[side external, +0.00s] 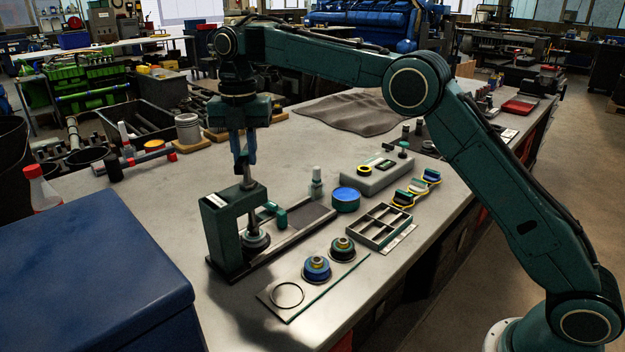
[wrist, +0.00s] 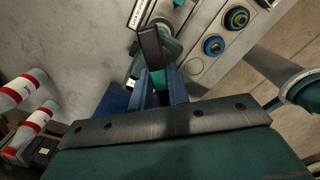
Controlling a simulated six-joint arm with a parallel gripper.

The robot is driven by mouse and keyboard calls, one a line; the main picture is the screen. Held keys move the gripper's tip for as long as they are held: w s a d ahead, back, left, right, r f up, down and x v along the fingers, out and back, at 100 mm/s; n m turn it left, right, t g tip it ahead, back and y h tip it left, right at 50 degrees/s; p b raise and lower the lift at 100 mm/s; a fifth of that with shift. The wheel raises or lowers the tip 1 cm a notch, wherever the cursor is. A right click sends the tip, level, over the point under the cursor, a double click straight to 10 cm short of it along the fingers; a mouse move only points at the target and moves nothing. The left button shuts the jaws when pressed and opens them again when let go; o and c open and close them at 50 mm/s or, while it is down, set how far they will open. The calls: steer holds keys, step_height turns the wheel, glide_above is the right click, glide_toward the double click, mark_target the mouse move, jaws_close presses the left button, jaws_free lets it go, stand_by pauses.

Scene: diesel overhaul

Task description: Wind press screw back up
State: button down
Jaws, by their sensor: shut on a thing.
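The press (side external: 222,232) is a dark green C-shaped frame with a white label, standing on the bench. Its press screw (side external: 248,182) rises upright through the top arm, and a round foot (side external: 257,240) shows below. My gripper (side external: 244,162) points down over the screw, its blue fingers shut on the dark handle at the screw's top. In the wrist view the handle (wrist: 150,46) is a dark bar reaching out past my fingertips (wrist: 158,78). The fingers hide the exact contact.
A divided tray (side external: 382,226) and a blue tin (side external: 346,199) stand further right. A large blue box (side external: 90,270) fills the left foreground.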

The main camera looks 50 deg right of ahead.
steer(key=shift+r+n, duration=0.1)
steer(key=shift+n, duration=2.7)
steer(key=c, duration=1.4)
jaws_free()
steer(key=shift+o, duration=0.2)
steer(key=shift+r, duration=0.1)
steer(key=shift+r, duration=2.65)
steer(key=shift+m, duration=0.4)
